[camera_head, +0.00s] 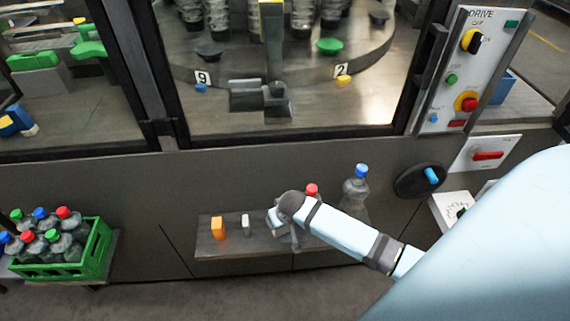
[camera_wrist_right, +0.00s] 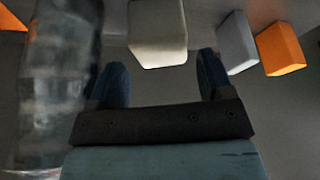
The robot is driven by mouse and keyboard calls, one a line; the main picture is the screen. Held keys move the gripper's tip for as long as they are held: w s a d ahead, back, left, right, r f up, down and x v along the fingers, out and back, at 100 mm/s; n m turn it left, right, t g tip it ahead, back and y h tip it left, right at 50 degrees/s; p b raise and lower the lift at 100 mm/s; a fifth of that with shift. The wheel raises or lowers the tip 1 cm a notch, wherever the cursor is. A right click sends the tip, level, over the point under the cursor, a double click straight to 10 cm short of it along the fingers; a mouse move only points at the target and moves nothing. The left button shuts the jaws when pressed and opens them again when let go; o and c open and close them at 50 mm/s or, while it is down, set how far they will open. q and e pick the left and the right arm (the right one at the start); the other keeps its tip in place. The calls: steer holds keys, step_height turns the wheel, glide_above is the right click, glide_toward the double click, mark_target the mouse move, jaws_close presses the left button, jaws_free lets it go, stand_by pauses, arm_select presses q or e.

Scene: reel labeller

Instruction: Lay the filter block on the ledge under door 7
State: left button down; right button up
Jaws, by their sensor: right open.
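A pale off-white block (camera_wrist_right: 158,32) hangs in the middle of the right wrist view, just ahead of and between my right fingertips. My right gripper (camera_wrist_right: 160,72) is open, with a blue finger on each side and nothing clamped. In the head view my right gripper (camera_head: 278,216) reaches over a low ledge (camera_head: 240,247), and the arm hides much of that spot. A thin grey-white block (camera_head: 246,225) and an orange block (camera_head: 217,228) stand to its left. No label shows which block is the filter block. No door 7 number is readable. My left gripper is out of view.
A red-capped bottle (camera_head: 312,190) and a blue-capped bottle (camera_head: 356,190) stand close right of the gripper. A green crate of bottles (camera_head: 90,262) is at the left. A black handwheel (camera_head: 412,181) sticks out at the right.

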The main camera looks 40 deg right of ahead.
steer(key=v, duration=0.6)
steer(key=s+a+n+t+y, duration=0.4)
steer(key=s+a, duration=0.7)
steer(key=s, duration=0.3)
steer(key=shift+s+a+f+n+t, duration=0.3)
steer(key=shift+n+t, duration=0.2)
steer(key=shift+t, duration=0.7)
step_height(320, 180, up, 8)
steer(key=p, duration=0.8)
steer(key=shift+p, duration=0.3)
steer(key=shift+d+r, duration=0.1)
